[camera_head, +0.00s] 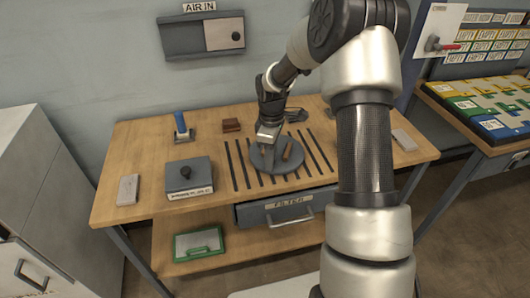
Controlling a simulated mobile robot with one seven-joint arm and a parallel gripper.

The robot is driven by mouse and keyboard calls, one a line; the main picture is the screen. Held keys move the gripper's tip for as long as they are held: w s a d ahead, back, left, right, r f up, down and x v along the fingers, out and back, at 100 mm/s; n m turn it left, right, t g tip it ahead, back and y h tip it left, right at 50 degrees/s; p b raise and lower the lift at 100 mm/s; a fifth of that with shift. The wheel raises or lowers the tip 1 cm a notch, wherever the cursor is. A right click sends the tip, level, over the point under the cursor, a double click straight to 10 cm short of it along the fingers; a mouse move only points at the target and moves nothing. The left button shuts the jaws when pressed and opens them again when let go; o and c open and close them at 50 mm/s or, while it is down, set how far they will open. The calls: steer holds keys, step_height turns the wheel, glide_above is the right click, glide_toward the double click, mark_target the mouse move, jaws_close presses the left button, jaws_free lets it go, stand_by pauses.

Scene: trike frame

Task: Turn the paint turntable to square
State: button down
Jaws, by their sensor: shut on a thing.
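The paint turntable (285,166) is a round grey disc on the wooden bench, set over a row of dark slots. A small brown upright peg (288,150) stands on its right part. My gripper (268,142) reaches down from above to the disc's back left part, with the fingers pointing down. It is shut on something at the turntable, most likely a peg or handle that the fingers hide. I cannot tell from this view how the disc is angled.
A grey box with a black knob (188,178) and a blue-handled tool (181,127) stand left of the slots. A drawer labelled FILTER (287,207) is under the bench front. Pale blocks lie near both bench ends.

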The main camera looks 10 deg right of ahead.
mark_target(283, 167)
steer(key=d+n+p, duration=0.1)
steer(key=s+d+n+p, duration=0.1)
steer(key=n, duration=0.1)
steer(key=shift+d+r, duration=0.1)
steer(key=shift+r, duration=0.05)
steer(key=shift+d+n+p, duration=0.35)
steer(key=shift+d+n, duration=0.05)
steer(key=shift+n, duration=0.4)
steer(key=shift+d+n+p, duration=0.35)
steer(key=shift+d+n, duration=0.05)
steer(key=shift+n, duration=0.4)
steer(key=c, duration=1.6)
jaws_free()
step_height(283, 167, up, 17)
steer(key=shift+r+p, duration=0.1)
steer(key=shift+p, duration=0.75)
